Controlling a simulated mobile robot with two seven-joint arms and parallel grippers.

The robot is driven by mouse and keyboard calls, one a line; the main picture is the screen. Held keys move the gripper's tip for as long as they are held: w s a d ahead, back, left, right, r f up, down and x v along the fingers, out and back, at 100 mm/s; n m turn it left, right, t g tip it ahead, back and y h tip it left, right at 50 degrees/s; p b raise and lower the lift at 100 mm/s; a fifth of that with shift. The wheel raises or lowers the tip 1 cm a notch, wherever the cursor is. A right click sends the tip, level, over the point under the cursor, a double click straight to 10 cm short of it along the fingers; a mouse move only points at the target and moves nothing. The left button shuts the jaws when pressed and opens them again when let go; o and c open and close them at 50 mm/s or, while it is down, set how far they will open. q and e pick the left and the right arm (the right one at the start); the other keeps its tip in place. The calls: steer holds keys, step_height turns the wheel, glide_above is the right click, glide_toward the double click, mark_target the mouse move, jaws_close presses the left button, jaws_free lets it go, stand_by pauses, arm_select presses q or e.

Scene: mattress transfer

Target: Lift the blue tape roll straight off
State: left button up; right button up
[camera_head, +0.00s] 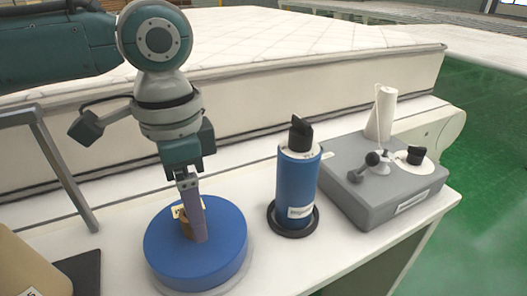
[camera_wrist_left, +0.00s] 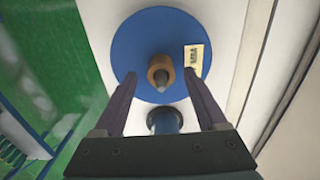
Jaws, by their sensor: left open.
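The blue tape roll (camera_head: 228,258) lies flat on the white shelf in the head view. In the left wrist view the blue tape roll (camera_wrist_left: 140,35) has a tan core with a grey pointed peg tip at its middle, and a cream label (camera_wrist_left: 194,57) on its top face. My left gripper (camera_head: 200,238) points down over the middle of the roll and partly hides the core. In the wrist view the left gripper (camera_wrist_left: 160,76) is open, with its fingertips apart on either side of the core. I cannot tell whether the fingers touch the roll.
A blue canister (camera_head: 297,185) with a black nozzle stands in a dark ring right of the roll. A grey box (camera_head: 385,200) with knobs and a white cone (camera_head: 381,113) are further right. A white quilted mattress (camera_head: 270,85) lies behind. A grey frame (camera_head: 62,165) stands left.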

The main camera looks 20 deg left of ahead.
arm_select(q)
steer(key=shift+f, duration=0.95)
steer(key=shift+w, duration=0.1)
steer(key=shift+c, duration=0.2)
jaws_close()
steer(key=shift+r, duration=0.1)
